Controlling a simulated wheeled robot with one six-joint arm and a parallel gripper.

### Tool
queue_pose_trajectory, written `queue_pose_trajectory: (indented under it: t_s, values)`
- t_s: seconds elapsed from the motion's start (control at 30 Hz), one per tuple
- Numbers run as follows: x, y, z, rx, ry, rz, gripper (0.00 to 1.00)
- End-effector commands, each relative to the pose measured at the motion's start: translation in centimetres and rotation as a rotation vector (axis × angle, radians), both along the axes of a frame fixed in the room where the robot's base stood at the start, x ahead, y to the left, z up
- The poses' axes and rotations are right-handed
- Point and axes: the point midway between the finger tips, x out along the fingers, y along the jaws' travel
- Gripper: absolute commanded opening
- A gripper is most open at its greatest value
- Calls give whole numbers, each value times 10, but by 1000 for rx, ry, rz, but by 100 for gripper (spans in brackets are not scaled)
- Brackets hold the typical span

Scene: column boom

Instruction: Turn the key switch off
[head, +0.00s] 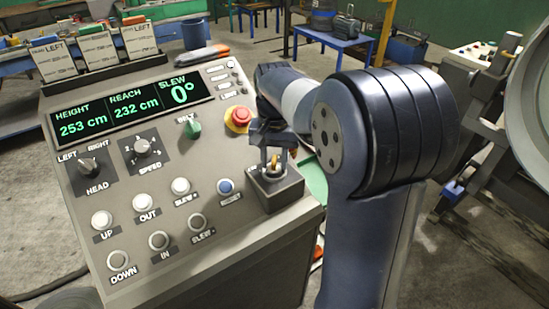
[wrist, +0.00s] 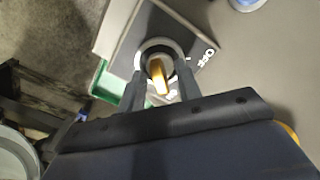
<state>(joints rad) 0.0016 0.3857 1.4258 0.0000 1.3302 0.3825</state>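The key switch (head: 272,187) sits on a dark square plate at the right corner of the console. Its gold key also shows in the wrist view (wrist: 157,77), inside a round metal collar and slanting slightly. My gripper (head: 275,163) is directly over the switch, pointing down. In the wrist view its two fingers (wrist: 159,79) stand apart on either side of the key, with visible gaps. White lettering (wrist: 205,58), partly readable, lies on the plate at the upper right of the collar.
A red emergency button (head: 240,117) on a yellow base and a green knob (head: 191,128) sit close to my gripper. A blue button (head: 226,187) is left of the switch. The display (head: 135,105) reads height 253 cm, reach 232 cm, slew 0°.

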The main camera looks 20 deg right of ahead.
Motion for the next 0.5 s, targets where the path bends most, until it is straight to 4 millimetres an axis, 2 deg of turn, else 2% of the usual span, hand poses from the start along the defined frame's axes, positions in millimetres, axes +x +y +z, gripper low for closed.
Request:
queue_pose_trajectory:
  t_s: [0.07, 0.4, 0.5]
  values:
    - [0, 0, 0, 0, 0, 0, 32]
    - [0, 0, 0, 0, 0, 0, 4]
    - [0, 0, 0, 0, 0, 0, 0]
